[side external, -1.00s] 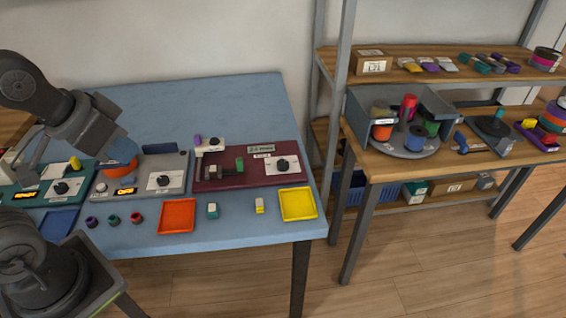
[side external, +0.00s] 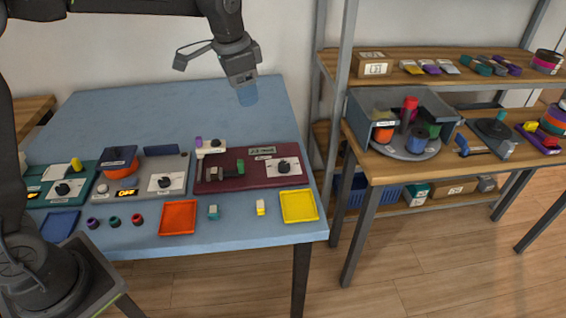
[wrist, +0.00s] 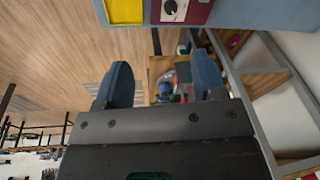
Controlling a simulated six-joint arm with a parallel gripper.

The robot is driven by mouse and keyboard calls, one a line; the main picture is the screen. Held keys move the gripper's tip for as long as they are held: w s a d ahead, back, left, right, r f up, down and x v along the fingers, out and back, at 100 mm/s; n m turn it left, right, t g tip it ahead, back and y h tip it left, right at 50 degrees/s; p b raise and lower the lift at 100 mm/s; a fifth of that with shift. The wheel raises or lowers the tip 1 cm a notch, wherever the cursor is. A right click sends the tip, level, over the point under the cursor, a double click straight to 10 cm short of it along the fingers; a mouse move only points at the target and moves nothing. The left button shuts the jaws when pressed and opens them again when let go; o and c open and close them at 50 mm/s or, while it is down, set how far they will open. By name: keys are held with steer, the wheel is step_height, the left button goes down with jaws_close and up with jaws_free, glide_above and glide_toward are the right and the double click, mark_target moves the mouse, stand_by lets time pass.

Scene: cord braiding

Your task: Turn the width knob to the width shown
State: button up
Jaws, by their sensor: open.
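A maroon panel (side external: 230,180) on the blue table carries a black knob on a white plate (side external: 284,166), a small clamp-like part with a green piece (side external: 240,166) and a label plate (side external: 262,150) too small to read surely. The grey panel (side external: 178,160) and the teal panel (side external: 85,189) each have a similar black knob (side external: 164,182) (side external: 62,189). I cannot tell from the lettering which is the width knob. My gripper (side external: 247,95) is open and empty, raised behind the maroon panel. In the wrist view its blue fingers (wrist: 160,82) are spread apart, with a knob plate (wrist: 174,10) at the top edge.
An orange tray (side external: 178,218), a yellow tray (side external: 299,206), a blue tray (side external: 60,226) and small spools (side external: 114,222) lie along the table's front. A shelf (side external: 440,80) with a grey bin stands right. The table's back (side external: 150,110) is clear.

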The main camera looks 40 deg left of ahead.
steer(key=w+f+m+g, duration=0.1)
steer(key=w+f+m, duration=0.1)
steer(key=w+f, duration=0.6)
steer(key=m+g, duration=0.1)
steer(key=m, duration=0.1)
glide_toward(283, 165)
step_height(283, 165, down, 9)
steer(key=shift+w+f, duration=0.1)
steer(key=c, duration=0.9)
